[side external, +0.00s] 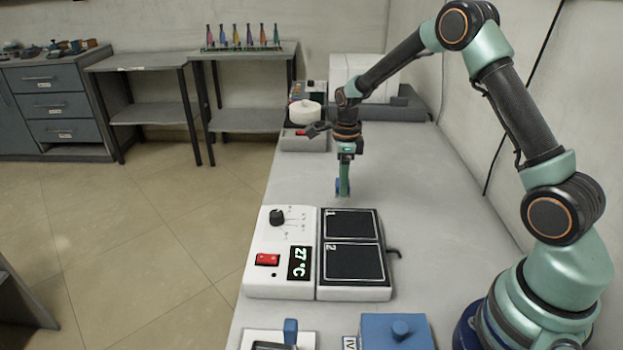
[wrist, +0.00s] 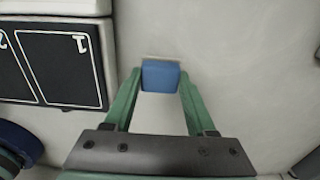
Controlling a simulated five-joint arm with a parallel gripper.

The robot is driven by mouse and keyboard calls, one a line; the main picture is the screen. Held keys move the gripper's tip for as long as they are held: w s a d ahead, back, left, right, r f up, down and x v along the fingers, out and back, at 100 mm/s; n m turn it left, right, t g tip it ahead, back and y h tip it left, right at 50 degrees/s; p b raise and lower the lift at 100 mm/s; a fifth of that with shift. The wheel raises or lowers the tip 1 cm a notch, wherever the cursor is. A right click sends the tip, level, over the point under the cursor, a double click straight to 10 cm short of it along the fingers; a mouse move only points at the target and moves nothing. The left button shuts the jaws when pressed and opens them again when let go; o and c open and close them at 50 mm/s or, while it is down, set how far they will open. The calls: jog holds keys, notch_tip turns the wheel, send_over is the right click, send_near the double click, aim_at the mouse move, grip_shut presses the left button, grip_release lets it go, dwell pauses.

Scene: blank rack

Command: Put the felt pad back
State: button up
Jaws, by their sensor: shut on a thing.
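My gripper (side external: 342,188) points down over the grey bench, behind the two-panel heater. In the wrist view its two green fingers (wrist: 160,85) are shut on a blue block (wrist: 160,74). A thin pale edge shows just beyond the block. Only a little of the block (side external: 339,186) shows between the fingers in the side view. I cannot tell whether this block is the felt pad or its grip. Whether it touches the bench is also unclear.
The white heater (side external: 258,284) reads 27 °C and has dark panels 1 (side external: 350,224) and 2 (side external: 354,263). A blue box with a knob (side external: 397,331) and an upright blue piece (side external: 290,331) stand at the front.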

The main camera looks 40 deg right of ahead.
jog(key=shift+f, duration=1.8)
jog(key=shift+f, duration=0.15)
jog(key=o, duration=1.3)
